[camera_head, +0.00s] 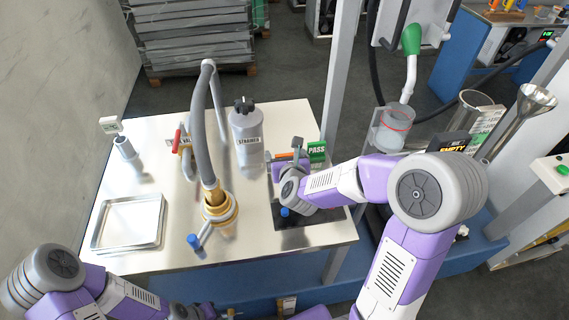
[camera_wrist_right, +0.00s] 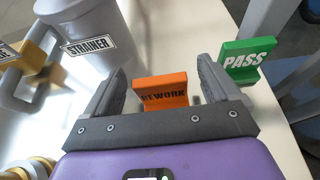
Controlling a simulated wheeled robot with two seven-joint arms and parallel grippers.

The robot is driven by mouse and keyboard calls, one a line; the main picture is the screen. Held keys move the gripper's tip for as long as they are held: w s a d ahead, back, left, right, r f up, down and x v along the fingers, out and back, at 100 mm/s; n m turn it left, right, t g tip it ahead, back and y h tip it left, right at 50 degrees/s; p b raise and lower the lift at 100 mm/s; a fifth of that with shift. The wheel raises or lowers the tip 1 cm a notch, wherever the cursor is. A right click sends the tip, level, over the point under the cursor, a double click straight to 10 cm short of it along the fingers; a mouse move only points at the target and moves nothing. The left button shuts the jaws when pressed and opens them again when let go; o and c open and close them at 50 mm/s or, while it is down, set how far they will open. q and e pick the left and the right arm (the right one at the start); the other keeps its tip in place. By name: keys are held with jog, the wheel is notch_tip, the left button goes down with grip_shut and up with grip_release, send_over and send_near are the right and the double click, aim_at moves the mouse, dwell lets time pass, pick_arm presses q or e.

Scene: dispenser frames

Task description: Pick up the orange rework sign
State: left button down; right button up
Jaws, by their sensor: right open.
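The orange rework sign (camera_wrist_right: 162,92) stands upright between the two spread fingers of my right gripper (camera_wrist_right: 162,75) in the right wrist view. Its "REWORK" lettering faces the camera and its lower edge is partly hidden by the gripper. I see no firm contact between fingers and sign. In the head view a sliver of the orange sign (camera_head: 283,156) shows beside my right gripper (camera_head: 295,152), on the white table.
A green PASS sign (camera_wrist_right: 245,57) stands close to the right finger. A grey strainer bottle (camera_head: 246,132) stands left of the gripper. A hose with a brass fitting (camera_head: 220,208) and a metal tray (camera_head: 130,222) are further left. A dark mat (camera_head: 318,232) lies under my right arm.

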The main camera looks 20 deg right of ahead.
jog(key=shift+x, duration=1)
jog(key=shift+r, duration=0.1)
jog(key=c, duration=1.1)
